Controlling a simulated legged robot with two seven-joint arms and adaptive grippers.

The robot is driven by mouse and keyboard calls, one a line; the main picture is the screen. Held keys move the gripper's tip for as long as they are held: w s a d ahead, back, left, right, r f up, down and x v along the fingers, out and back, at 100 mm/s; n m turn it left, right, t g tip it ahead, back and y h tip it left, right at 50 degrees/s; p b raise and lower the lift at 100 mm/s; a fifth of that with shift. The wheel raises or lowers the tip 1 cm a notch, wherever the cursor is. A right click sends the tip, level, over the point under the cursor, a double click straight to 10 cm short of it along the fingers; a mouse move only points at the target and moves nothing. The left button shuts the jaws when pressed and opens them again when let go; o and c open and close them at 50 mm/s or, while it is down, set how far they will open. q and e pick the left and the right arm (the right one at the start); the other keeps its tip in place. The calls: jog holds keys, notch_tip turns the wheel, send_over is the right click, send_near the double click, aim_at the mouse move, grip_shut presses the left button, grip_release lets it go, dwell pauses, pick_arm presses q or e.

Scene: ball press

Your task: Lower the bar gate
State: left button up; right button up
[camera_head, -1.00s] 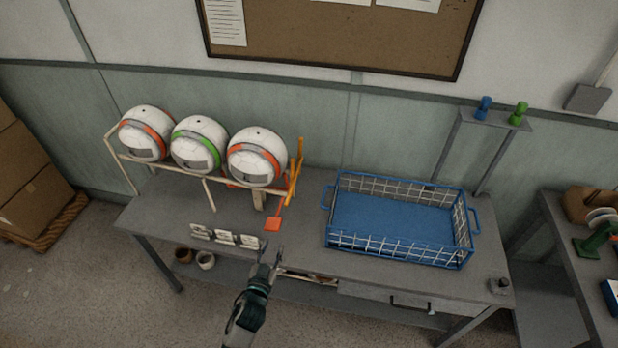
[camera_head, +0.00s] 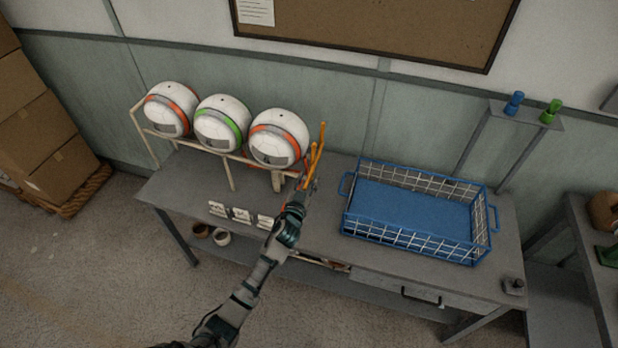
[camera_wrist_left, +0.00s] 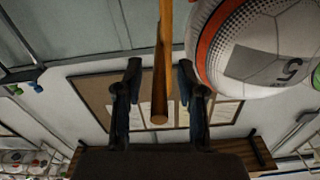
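The orange bar gate (camera_head: 319,146) stands upright at the right end of the sloped ball rack (camera_head: 231,172). Three white balls sit in a row on the rack, and the rightmost ball (camera_head: 278,138) with an orange band is beside the gate. My left gripper (camera_head: 308,181) is at the gate's lower part. In the left wrist view my gripper (camera_wrist_left: 157,88) is open, with the orange bar (camera_wrist_left: 160,80) between its fingers and gaps on both sides. A ball (camera_wrist_left: 262,48) is close to the right finger there. My right gripper is not in view.
A blue wire basket (camera_head: 410,205) stands empty on the table right of the rack. Several small white cards (camera_head: 241,214) stand at the table's front edge. A small shelf at the back right holds a blue piece (camera_head: 514,103) and a green piece (camera_head: 550,112).

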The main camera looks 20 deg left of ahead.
pick_arm(q)
jog(key=shift+w+d, duration=0.1)
jog(key=shift+w, duration=0.65)
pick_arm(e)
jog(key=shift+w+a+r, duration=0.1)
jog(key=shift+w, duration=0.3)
pick_arm(q)
grip_shut()
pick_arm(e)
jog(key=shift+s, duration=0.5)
